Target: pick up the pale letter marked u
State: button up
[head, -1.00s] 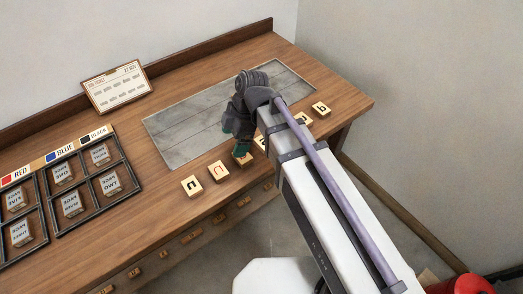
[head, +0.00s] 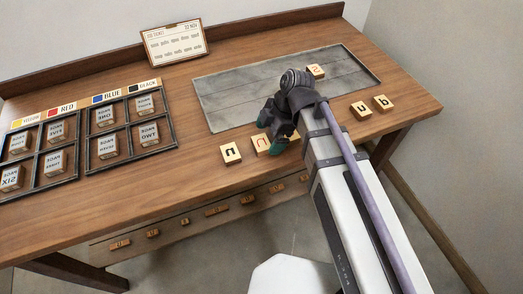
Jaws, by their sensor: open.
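A pale block (head: 361,110) whose dark mark reads like u stands on the bench right of my arm, beside a block marked b (head: 384,103). Another pale block (head: 231,153), left of my gripper, has a dark mark that could be u or n. My gripper (head: 268,136) is open, low over the bench's front part, at a pale block (head: 262,144) that it partly hides. I cannot tell whether that block is between the fingers or behind them, nor read its mark. My arm may hide more blocks.
A pale block marked like s or 2 (head: 316,71) lies on the grey slab (head: 230,95). Black-framed compartments (head: 131,153) with printed blocks stand at left. A ticket card (head: 174,43) leans at the back. Small blocks line a lower ledge (head: 217,211).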

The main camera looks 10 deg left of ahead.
jog(key=shift+b+x, duration=0.35)
jog(key=shift+x, duration=0.8)
jog(key=shift+d+r, duration=0.1)
jog(key=shift+r, duration=0.1)
jog(key=c, duration=1)
jog(key=shift+r+p, duration=0.1)
jog(key=shift+p, duration=0.25)
